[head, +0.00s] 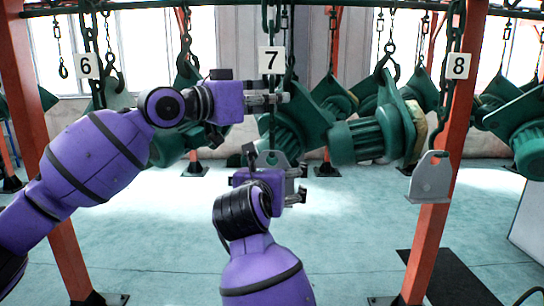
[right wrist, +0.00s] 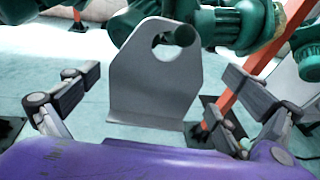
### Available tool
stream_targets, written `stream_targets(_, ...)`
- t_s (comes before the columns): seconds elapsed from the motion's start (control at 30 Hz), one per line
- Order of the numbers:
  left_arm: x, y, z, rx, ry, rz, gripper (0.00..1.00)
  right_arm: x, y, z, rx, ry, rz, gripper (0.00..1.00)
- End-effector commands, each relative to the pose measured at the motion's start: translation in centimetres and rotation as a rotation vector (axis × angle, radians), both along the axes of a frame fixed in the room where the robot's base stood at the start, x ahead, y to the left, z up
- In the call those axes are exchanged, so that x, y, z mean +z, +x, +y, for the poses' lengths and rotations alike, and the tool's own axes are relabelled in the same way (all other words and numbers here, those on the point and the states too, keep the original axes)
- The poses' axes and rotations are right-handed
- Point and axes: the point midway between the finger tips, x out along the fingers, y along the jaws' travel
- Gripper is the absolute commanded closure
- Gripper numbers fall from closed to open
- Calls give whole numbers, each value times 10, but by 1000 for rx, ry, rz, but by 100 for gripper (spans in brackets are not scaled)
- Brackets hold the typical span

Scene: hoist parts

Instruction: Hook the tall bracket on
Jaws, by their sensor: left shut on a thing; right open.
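My left gripper (head: 272,98) is shut on the dark green hook rod (head: 271,126) under sign 7.
Green motor-like hoist parts (head: 365,135) hang on chains close behind, to the right. Orange posts (head: 440,190) stand left and right. A sign 6 (head: 88,66) hangs at left. The pale floor (head: 350,240) between the posts is mostly clear.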

Motion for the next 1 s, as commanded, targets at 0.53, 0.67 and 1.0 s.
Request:
stream_targets(0.53, 2, 0, 0, 0, -1, -3, 85, 22, -92, 0, 3, 10, 41, 0)
stream_targets(0.67, 2, 0, 0, 0, -1, -3, 85, 24, -107, 1, 4, 7, 16, 0)
stream_targets(1.0, 2, 0, 0, 0, -1, -3, 85, 25, -117, 0, 4, 7, -1, 0)
